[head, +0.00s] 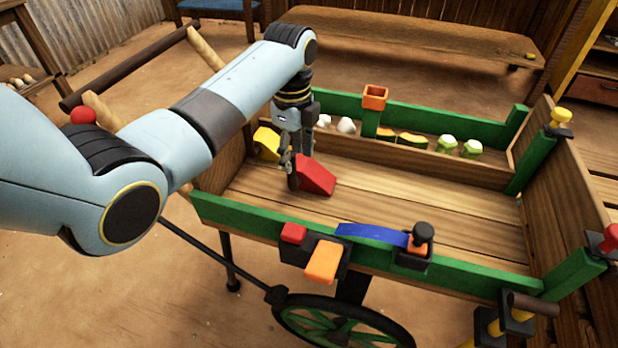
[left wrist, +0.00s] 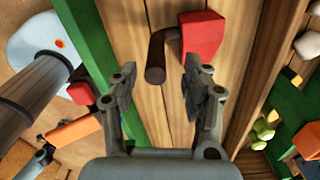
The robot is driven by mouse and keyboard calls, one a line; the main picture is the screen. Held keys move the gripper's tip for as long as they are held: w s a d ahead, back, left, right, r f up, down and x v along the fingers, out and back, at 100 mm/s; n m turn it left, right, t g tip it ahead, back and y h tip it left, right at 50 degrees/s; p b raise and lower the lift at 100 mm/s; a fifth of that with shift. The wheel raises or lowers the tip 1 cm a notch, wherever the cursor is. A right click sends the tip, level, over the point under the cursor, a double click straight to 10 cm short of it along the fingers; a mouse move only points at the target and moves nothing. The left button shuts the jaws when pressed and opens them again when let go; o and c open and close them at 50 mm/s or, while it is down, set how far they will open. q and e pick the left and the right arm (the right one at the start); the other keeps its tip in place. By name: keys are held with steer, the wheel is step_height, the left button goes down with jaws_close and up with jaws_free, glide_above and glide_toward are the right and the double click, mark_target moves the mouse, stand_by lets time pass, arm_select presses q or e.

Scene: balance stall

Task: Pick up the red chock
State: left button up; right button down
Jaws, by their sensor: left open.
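The red chock (head: 317,177) is a wedge on the wooden bed of the cart. In the left wrist view the red chock (left wrist: 203,34) lies beyond the fingertips, towards the right finger, with a dark round handle (left wrist: 155,62) beside it. My left gripper (head: 291,165) points down into the cart at the chock's left side. In the left wrist view my left gripper (left wrist: 160,85) is open, with nothing between its fingers. The handle's end shows ahead of the gap, apart from both fingers. My right gripper is in neither view.
The cart's green side rail (head: 222,215) runs along the near side, with an orange block (head: 323,262) and a blue strip (head: 370,236) on it. A yellow object (head: 266,143) stands behind my gripper. The bed right of the chock is clear.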

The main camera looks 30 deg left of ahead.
mark_target(293, 181)
arm_select(q)
steer(key=f, duration=0.1)
steer(key=f+b, duration=0.1)
steer(key=f, duration=0.3)
steer(key=shift+s+a+f+b, duration=0.15)
steer(key=shift+s+a+b, duration=0.1)
steer(key=shift+b, duration=0.1)
steer(key=shift+c, duration=0.4)
jaws_close()
